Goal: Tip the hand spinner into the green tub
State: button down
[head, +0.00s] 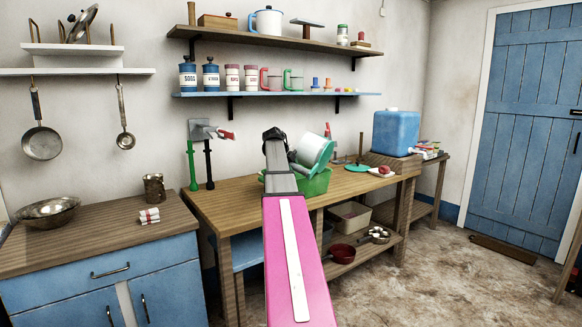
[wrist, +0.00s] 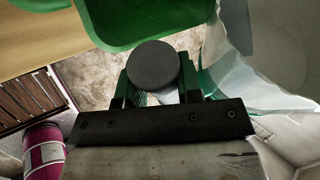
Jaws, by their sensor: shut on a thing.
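The hand spinner (head: 314,150) is a pale teal and white drum, held tilted on its side above the green tub (head: 318,184) on the wooden bench. In the wrist view my gripper (wrist: 156,86) is shut on the spinner's dark round knob. The spinner's whitish and green wall (wrist: 232,75) shows at the right of that view, with the green tub's rim (wrist: 125,38) above the knob. In the head view my pink arm hides the gripper and part of the tub. I cannot see the spinner's inside clearly.
A green post (head: 191,166) and a dark post (head: 209,164) stand at the bench's left. Shelves (head: 275,94) with canisters hang above. The bench's front left is clear.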

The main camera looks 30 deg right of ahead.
jog(key=shift+w+a+f+n+g+h, duration=0.15)
jog(key=shift+f+n+g+h, duration=0.15)
jog(key=shift+f+g+h, duration=0.4)
dwell(1.2)
jog(key=shift+w+f+h, duration=0.1)
jog(key=shift+f+h, duration=0.1)
jog(key=shift+h, duration=0.1)
jog(key=shift+g, duration=0.3)
